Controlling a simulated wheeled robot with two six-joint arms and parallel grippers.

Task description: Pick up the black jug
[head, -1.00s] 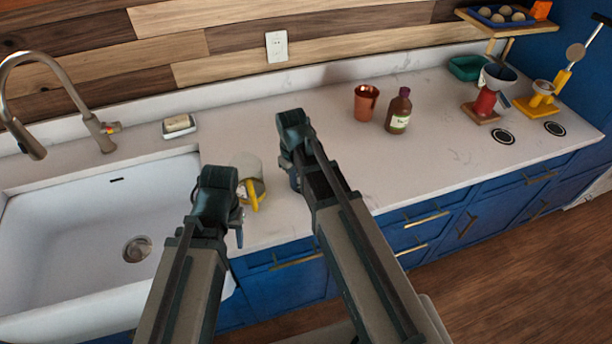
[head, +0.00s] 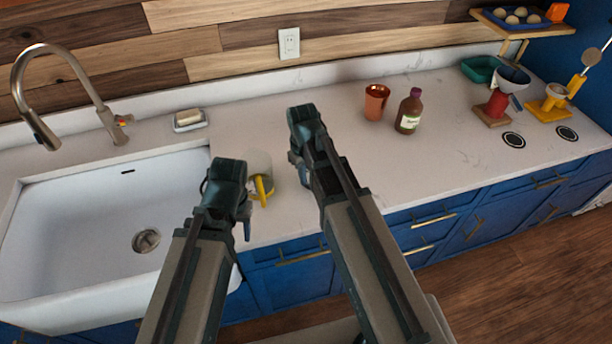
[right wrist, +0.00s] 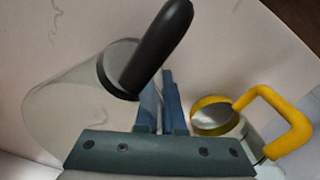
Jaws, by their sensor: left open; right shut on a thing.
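The black jug (right wrist: 158,48) shows in the right wrist view as a thick black handle with a see-through body to its left. My right gripper (right wrist: 163,98) is shut on it, with its fingers close together at the handle. In the head view, my right gripper (head: 300,168) is over the counter, and the jug is hidden behind it. I cannot tell whether the jug is clear of the counter. My left gripper (head: 246,212) is open and empty, near the counter's front edge by the sink.
A pale jug with a yellow handle (head: 262,188) stands close between my grippers; its yellow handle (right wrist: 280,115) also shows in the right wrist view. A copper cup (head: 376,102) and a brown bottle (head: 409,112) stand to the right. The sink (head: 90,220) is at left. The counter's middle right is clear.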

